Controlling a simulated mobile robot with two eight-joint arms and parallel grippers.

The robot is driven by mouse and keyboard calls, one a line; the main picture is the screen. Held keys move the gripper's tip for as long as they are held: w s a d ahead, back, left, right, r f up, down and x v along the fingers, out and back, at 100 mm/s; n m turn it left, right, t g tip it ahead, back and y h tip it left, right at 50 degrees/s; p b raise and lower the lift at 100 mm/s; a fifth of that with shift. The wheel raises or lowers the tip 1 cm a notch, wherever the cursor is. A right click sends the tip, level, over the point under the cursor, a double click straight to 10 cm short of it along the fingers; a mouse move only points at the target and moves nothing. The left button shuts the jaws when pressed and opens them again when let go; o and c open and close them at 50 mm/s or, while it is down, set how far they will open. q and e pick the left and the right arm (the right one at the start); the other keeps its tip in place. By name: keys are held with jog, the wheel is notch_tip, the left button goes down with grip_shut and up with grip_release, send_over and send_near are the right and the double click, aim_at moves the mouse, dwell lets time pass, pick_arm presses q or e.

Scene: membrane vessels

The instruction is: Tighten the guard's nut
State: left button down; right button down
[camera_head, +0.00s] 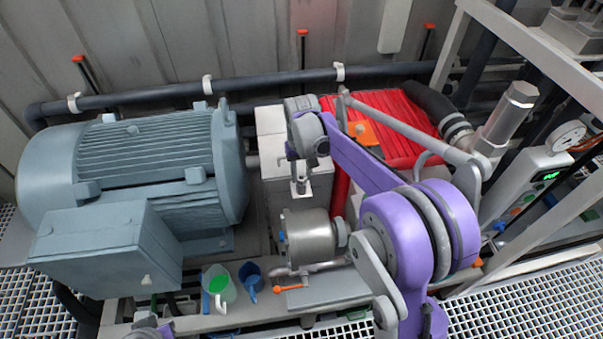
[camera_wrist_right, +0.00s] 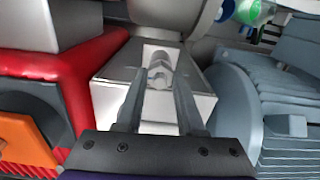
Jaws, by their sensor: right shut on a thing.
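The guard is a pale metal box between the motor and the red machinery; it shows in the head view (camera_head: 270,121) and in the wrist view (camera_wrist_right: 107,100). The nut (camera_wrist_right: 160,76) is a small metal hex piece in a bright recess on the guard. My right gripper (camera_wrist_right: 158,80) reaches down over the guard with its fingertips closed around the nut. In the head view my right gripper (camera_head: 300,186) points down at the guard, and the nut is hidden there. Only a bit of my left arm shows at the bottom edge; its gripper is out of view.
A large grey-blue motor (camera_head: 150,165) stands left of the guard, red finned machinery (camera_head: 385,115) behind right. A steel cylinder (camera_head: 309,240) sits in front. A green cup (camera_head: 219,284), a blue cup (camera_head: 251,277) and an orange-handled valve (camera_head: 291,288) are near the front ledge.

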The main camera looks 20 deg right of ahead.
aim_at(302, 177)
jog(key=shift+m, duration=0.5)
jog(key=c, duration=0.5)
grip_release()
notch_tip(302, 177, up, 11)
jog(key=shift+f+p, duration=0.1)
jog(key=shift+p, duration=0.3)
